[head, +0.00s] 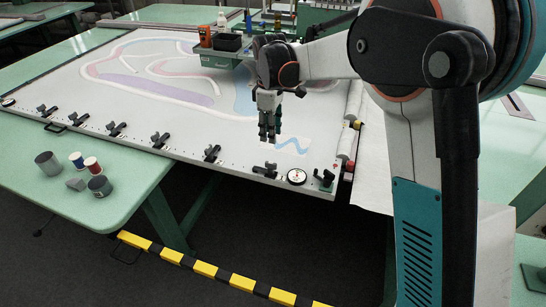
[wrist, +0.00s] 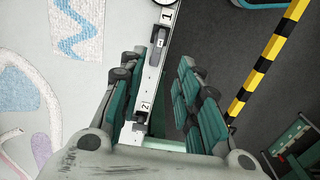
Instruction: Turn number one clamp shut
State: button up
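My gripper (head: 268,128) hangs fingers-down above the near right part of the white frame. In the wrist view its two dark green fingers (wrist: 158,68) are wide apart with nothing between them, so it is open. The rail below shows through the gap. The number one clamp (wrist: 157,45) is a dark lever on the rail, lying roughly along it, beside the printed label 1 (wrist: 166,15). In the head view this appears to be the rightmost clamp (head: 265,170), below my gripper and apart from it. Its exact lever angle is hard to tell.
More black clamps, such as one (head: 212,152) to the left, line the rail. Cans and spools (head: 91,164) sit on the green table. A yellow-black barrier (head: 205,269) lies nearer.

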aim_at(271, 163)
notch_tip(271, 163, down, 13)
jog(key=b, duration=0.4)
jog(key=shift+r, duration=0.15)
grip_shut()
